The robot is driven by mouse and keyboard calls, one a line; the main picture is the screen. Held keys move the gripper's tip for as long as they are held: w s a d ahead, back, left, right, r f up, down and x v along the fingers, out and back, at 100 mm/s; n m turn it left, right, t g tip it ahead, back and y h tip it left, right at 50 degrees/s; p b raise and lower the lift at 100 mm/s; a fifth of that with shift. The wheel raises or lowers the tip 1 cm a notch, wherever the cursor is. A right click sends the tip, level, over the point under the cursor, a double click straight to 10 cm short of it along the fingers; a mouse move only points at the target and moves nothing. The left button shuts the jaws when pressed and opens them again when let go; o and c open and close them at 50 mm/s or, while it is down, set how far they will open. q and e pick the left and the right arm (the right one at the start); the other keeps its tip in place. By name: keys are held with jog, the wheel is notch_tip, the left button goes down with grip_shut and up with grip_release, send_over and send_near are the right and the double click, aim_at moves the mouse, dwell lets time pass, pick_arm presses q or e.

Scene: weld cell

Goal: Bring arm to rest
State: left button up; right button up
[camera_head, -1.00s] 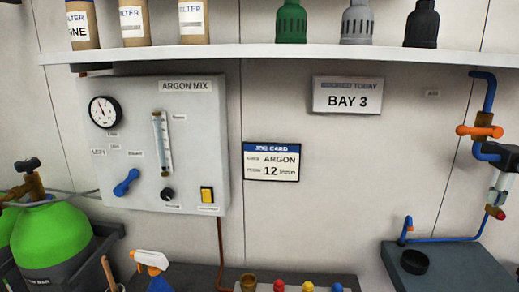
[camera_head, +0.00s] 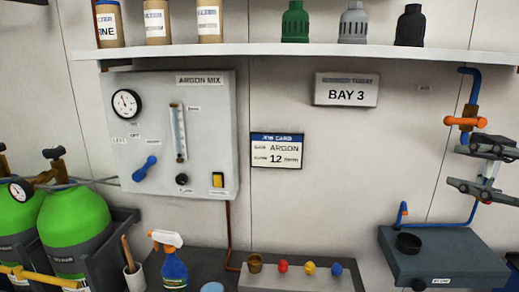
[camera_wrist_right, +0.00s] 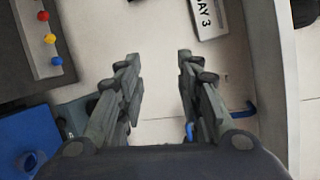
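My right gripper (camera_head: 455,166) comes in at the right edge of the head view, with its two dark fingers apart, one above the other. It is in front of the blue pipe (camera_head: 467,85) with the orange valve handle (camera_head: 465,121); the upper finger is just below that handle. A pale fitting (camera_head: 489,171) on the pipe shows partly behind the fingers. In the right wrist view the gripper (camera_wrist_right: 158,62) has its fingers wide apart, with only bare wall visible between the tips. I cannot tell whether a finger touches the pipe. My left gripper is not in view.
A grey box (camera_head: 443,262) with a black ring (camera_head: 408,243) stands below the gripper. The argon panel (camera_head: 208,110), job card (camera_head: 277,150) and BAY 3 sign (camera_head: 346,90) are on the wall. Green cylinders (camera_head: 75,225) stand left.

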jog(key=a+f+m+y, duration=0.2)
jog(key=a+m+y, duration=0.85)
jog(key=a, duration=0.75)
jog(key=w+d+f+m+t+h, duration=0.25)
jog(key=d+f+m+h, duration=0.45)
jog(key=m, duration=0.7)
jog(key=w+d+f+m+t+h, duration=0.2)
jog(key=d+f+m+t+h, duration=0.15)
jog(key=f+m+h, duration=0.8)
jog(key=s+d+f+m+g+y, duration=0.1)
jog(key=s+d+f+m+g, duration=0.15)
jog(key=f+m+g, duration=0.5)
jog(key=s+a+f+m+g+y, duration=0.2)
jog(key=s+a+f+m+g, duration=0.25)
jog(key=s+f, duration=0.75)
jog(key=s+a+f+m+g+y, duration=0.2)
jog(key=s+a+f+m+g, duration=0.3)
jog(key=s+f, duration=0.7)
notch_tip(320, 180, down, 28)
jog(key=d+r+n+g, duration=0.1)
jog(key=n+g, duration=0.1)
jog(key=s+d+f+g, duration=0.1)
jog(key=s+d+f, duration=0.2)
jog(key=s+f, duration=1.2)
jog(key=shift+s+f+h, duration=0.2)
jog(key=shift+s+h, duration=0.2)
jog(key=shift+s, duration=0.65)
